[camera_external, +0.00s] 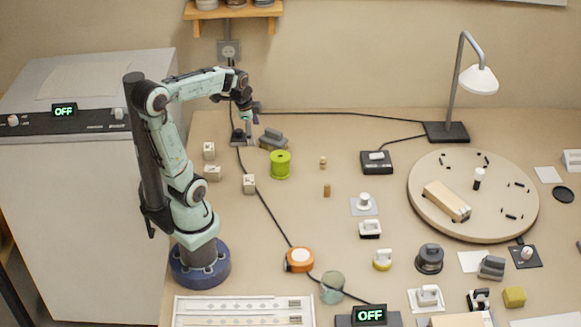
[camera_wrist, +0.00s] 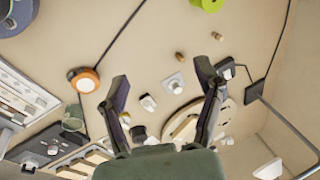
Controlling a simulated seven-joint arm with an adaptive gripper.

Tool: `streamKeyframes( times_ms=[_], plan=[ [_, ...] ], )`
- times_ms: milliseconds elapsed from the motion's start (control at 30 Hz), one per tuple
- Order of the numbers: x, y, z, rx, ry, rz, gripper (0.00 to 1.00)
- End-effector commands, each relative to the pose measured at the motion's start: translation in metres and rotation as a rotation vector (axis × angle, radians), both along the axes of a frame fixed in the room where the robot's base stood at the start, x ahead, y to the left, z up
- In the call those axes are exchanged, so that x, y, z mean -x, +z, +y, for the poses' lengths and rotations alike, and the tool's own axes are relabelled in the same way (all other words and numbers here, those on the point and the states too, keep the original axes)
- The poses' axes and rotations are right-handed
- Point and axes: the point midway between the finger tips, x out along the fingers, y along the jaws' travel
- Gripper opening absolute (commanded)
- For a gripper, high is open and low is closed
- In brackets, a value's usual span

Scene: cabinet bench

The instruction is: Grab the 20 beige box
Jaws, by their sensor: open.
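Several small beige boxes with dark marks stand left of the green roll in the external view: an upper box (camera_external: 209,151), a middle box (camera_external: 212,172) and a right box (camera_external: 249,184). The marks are too small to read, so I cannot tell which is 20. I cannot make out these boxes in the wrist view. A longer beige block (camera_external: 446,201) lies on the round board. My gripper (camera_external: 250,113) is raised above the back left of the bench, apart from the boxes. In the wrist view my gripper (camera_wrist: 160,82) is open, with nothing between its fingers.
The green roll (camera_external: 280,165) and a grey block (camera_external: 272,139) stand near the boxes. A black cable (camera_external: 266,207) runs past the right box. The middle bench has clear patches.

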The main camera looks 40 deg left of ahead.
Motion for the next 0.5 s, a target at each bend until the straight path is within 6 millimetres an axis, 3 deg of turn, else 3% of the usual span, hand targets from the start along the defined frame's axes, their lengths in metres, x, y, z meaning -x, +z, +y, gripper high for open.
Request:
streamKeyframes(
  times_ms=[100,200,267,400,500],
  plan=[
    [-0.051,-0.012,0.038,-0.07,-0.147,0.007,0.67],
    [-0.085,-0.039,0.086,-0.111,-0.218,0.038,0.67],
    [-0.096,-0.064,0.12,-0.115,-0.223,0.072,0.67],
    [-0.087,-0.132,0.188,-0.056,-0.116,0.17,0.67],
    [-0.062,-0.174,0.216,0.006,-0.031,0.247,0.67]
  ],
)
